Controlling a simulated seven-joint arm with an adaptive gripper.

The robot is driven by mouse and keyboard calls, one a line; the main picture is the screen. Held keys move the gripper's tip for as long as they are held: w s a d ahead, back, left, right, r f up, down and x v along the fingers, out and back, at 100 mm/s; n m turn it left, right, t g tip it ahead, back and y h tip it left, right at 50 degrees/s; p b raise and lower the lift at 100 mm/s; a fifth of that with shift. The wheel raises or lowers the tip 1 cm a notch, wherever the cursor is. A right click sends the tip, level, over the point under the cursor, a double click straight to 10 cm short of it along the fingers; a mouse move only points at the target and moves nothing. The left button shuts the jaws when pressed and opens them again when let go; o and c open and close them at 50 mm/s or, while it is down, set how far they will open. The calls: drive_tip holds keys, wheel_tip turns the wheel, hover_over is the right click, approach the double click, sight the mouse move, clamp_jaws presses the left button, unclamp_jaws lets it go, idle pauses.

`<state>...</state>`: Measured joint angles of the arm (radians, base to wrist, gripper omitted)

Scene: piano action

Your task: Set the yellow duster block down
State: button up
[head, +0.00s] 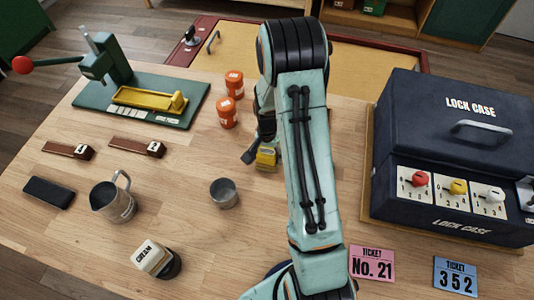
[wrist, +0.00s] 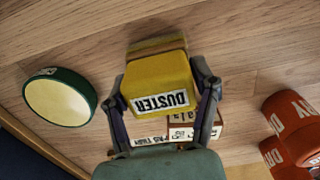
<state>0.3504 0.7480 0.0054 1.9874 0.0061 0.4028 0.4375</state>
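The yellow duster block (wrist: 158,80), with a white DUSTER label and a tan far end, sits between the two fingers of my gripper (wrist: 163,100) in the wrist view. The fingers press on both its sides, so the gripper is shut on it. In the head view the duster (head: 266,157) shows left of my arm, low over the bare wood of the table (head: 185,215). I cannot tell whether it touches the table. A brown and white labelled item (wrist: 195,124) shows just past the duster's near edge, partly hidden by my gripper.
Orange canisters (head: 227,112) stand behind and left of the gripper. A round green-rimmed thing (wrist: 60,97) is nearby in the wrist view. A grey cup (head: 223,192) stands in front, the dark lock case (head: 440,140) to the right. Bare table lies left of the duster.

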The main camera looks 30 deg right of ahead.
sight(266, 152)
drive_tip(key=shift+o, duration=0.7)
wheel_tip(266, 152, up, 12)
drive_tip(key=shift+a+r, duration=0.15)
drive_tip(key=s+a+r+n, duration=0.5)
drive_tip(key=s+a, duration=0.1)
drive_tip(key=s, duration=0.4)
drive_tip(key=s+a+r+n, duration=0.4)
drive_tip(key=s+a, duration=0.3)
drive_tip(key=s, duration=0.3)
drive_tip(key=shift+s+a+r+n+y, duration=0.2)
drive_tip(key=shift+s+r+n+y, duration=0.2)
drive_tip(key=shift+n, duration=0.2)
